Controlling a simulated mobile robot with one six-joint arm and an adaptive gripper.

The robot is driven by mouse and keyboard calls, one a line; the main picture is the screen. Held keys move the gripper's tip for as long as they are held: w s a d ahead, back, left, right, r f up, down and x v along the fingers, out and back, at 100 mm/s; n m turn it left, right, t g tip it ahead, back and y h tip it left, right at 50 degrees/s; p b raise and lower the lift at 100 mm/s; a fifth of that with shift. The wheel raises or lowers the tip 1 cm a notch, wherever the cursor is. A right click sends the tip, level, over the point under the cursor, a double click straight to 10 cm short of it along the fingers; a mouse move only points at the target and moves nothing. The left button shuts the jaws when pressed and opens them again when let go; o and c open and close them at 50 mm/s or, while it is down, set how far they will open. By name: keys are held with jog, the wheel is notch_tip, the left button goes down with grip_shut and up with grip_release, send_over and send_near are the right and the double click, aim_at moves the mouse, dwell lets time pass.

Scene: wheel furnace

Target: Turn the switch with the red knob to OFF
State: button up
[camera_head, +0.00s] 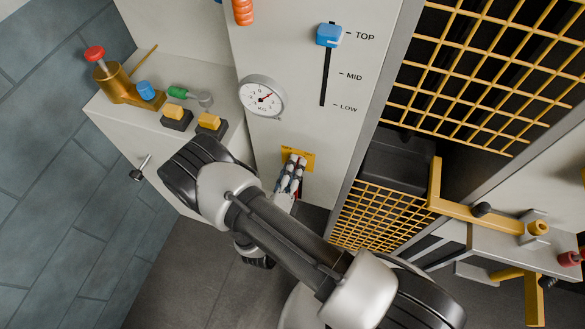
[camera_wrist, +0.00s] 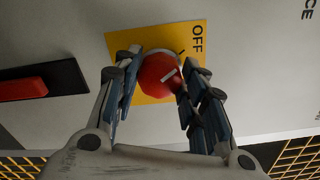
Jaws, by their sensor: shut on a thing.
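The red knob (camera_wrist: 158,76) sits on a yellow plate (camera_wrist: 150,116) on the pale panel in the wrist view. The word OFF (camera_wrist: 197,38) is printed on the plate's upper right, turned sideways. My gripper (camera_wrist: 162,66) is shut on the knob, one finger on each side of it. In the head view the yellow plate (camera_head: 307,158) shows low on the white panel, with my gripper (camera_head: 292,172) against it. The knob is hidden there behind the fingers.
A red block on a dark plate (camera_wrist: 64,82) lies left of the knob. Above are a round gauge (camera_head: 262,96) and a blue slider (camera_head: 328,35). A ledge (camera_head: 160,112) with valves stands left, and yellow grating (camera_head: 490,75) is on the right.

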jog(key=o, duration=1)
jog(key=shift+a+r, duration=0.1)
jog(key=shift+o, duration=0.3)
jog(key=v, duration=1.2)
jog(key=d+r+m+g+h, duration=0.3)
jog(key=d+r+m+g, duration=0.5)
jog(key=m, duration=0.4)
jog(key=d+r+m+g+h, duration=0.3)
jog(key=d+r+m+g, duration=0.35)
jog(key=r+m, duration=0.45)
jog(key=s+d+r+m+t+y, duration=0.1)
jog(key=s+r+m+y, duration=0.3)
jog(key=m, duration=0.7)
jog(key=s+d+r+m+t+y, duration=0.1)
jog(key=s+r+m+y, duration=0.3)
jog(key=r+m+y, duration=0.4)
jog(key=r+m, duration=0.2)
jog(key=m, duration=0.2)
jog(key=shift+s+d, duration=0.15)
jog(key=shift+d, duration=0.25)
